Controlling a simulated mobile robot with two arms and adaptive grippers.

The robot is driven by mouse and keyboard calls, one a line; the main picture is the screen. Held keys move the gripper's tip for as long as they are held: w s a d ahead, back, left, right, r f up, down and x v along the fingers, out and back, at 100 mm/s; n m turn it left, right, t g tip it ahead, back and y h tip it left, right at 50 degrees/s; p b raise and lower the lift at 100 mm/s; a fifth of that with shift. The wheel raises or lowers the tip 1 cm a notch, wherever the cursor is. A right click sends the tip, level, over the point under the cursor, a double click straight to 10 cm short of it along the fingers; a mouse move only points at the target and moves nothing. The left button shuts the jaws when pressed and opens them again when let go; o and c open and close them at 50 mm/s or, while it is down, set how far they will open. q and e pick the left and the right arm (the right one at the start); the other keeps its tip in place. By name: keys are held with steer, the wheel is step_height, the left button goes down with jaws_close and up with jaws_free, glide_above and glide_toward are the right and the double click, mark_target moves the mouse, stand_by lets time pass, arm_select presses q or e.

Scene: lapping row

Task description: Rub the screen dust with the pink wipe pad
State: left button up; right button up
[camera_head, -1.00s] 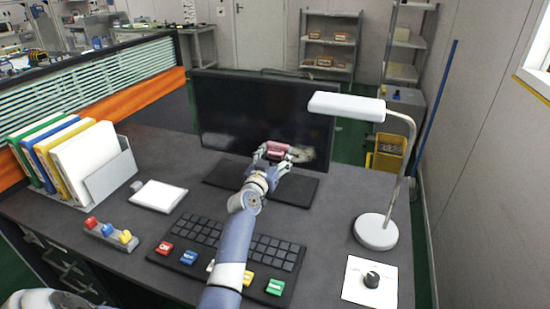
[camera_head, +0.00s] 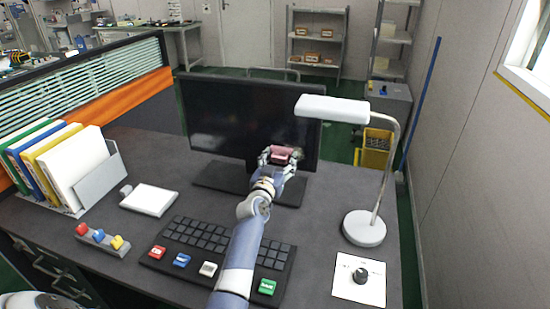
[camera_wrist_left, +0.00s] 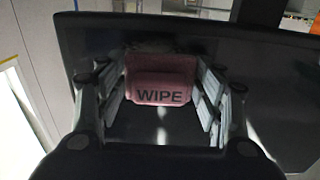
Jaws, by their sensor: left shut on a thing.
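The pink wipe pad (camera_head: 286,154) is held in my left gripper (camera_head: 279,158) at the lower right part of the dark monitor screen (camera_head: 235,108). In the left wrist view the pad (camera_wrist_left: 160,82), marked WIPE, sits between the fingers of the gripper (camera_wrist_left: 160,92), with the screen (camera_wrist_left: 255,75) behind it. Whether the pad touches the screen I cannot tell. A faint pale smudge (camera_head: 205,141) shows at the screen's lower left. The patch behind the pad is hidden. My right gripper is not in view.
A white desk lamp (camera_head: 364,229) stands right of the monitor, its head near the screen's right edge. A keyboard (camera_head: 205,236) lies under my left arm.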

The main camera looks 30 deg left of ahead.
mark_target(304, 157)
arm_select(q)
steer(key=shift+w+d+r+p, duration=0.1)
steer(key=shift+w+d+p, duration=0.25)
steer(key=shift+d, duration=0.8)
steer(key=shift+w+d+p, duration=0.25)
steer(key=shift+d+p, duration=0.15)
steer(key=shift+d, duration=0.75)
steer(key=shift+w+d+r+p, duration=0.1)
steer(key=shift+w+d+p, duration=0.25)
steer(key=shift+d, duration=0.8)
steer(key=shift+s+f, duration=0.1)
steer(key=shift+s+a, duration=0.3)
steer(key=shift+a, duration=1.05)
steer(key=shift+s+a, duration=0.35)
steer(key=shift+a, duration=0.95)
steer(key=shift+s+a, duration=0.3)
steer(key=shift+a, duration=1.05)
